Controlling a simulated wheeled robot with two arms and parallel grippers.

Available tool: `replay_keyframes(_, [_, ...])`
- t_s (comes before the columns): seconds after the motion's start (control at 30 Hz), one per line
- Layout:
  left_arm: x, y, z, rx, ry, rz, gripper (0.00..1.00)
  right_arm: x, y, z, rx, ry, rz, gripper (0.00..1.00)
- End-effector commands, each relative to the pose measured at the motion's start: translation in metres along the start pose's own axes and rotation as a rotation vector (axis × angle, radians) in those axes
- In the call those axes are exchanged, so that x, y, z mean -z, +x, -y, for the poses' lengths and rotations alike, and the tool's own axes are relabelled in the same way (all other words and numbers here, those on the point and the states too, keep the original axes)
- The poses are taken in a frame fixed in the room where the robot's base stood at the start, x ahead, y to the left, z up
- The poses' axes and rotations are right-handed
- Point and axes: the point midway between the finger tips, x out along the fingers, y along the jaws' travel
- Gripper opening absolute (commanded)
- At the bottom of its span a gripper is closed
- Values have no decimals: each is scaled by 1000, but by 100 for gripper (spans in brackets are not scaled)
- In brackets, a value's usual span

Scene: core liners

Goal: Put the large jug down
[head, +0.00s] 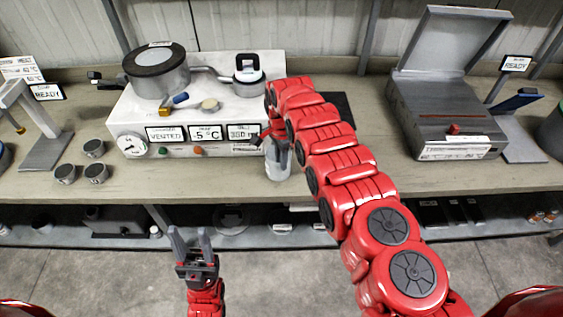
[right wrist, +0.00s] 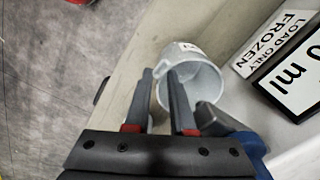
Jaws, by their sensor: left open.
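The large jug (head: 278,166) is a pale, translucent vessel at the front of the workbench, before the white machine. In the right wrist view the jug (right wrist: 193,64) shows its open mouth and a small label. My right gripper (head: 277,138) points down at the jug from above. In the wrist view the right gripper (right wrist: 160,80) has one finger across the jug's mouth and one outside its left side, with a part of the jug between them. The exact contact is partly hidden. My left gripper (head: 190,240) is open and empty, low in front of the bench.
The white machine (head: 130,112) with displays and a dark-lidded pot (head: 157,70) stands behind the jug. Small grey cups (head: 94,148) stand left. An open grey case (head: 440,115) is at right. Bare bench (head: 215,180) lies left of the jug. A lower shelf (head: 110,238) holds items.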

Motion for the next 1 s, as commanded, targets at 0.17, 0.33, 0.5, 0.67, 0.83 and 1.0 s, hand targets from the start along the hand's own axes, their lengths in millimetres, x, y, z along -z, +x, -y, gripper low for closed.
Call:
replay_keyframes(0.17, [-1,-8,0,0,0,0,50,0,-25,0,1,0,-2,22])
replay_keyframes(0.33, [-4,-22,-1,0,0,0,50,0,-56,0,2,1,-2,22])
replay_keyframes(0.5, [-6,-33,-2,0,0,0,50,0,-87,1,3,1,-1,22])
replay_keyframes(0.67, [-6,-36,-2,0,0,0,50,0,-102,0,1,1,-1,22])
replay_keyframes(0.83, [-6,-36,-2,0,0,0,50,0,-106,0,0,1,-1,22])
replay_keyframes(1.0, [-6,-36,-2,0,0,0,50,0,-105,0,-1,1,0,22])
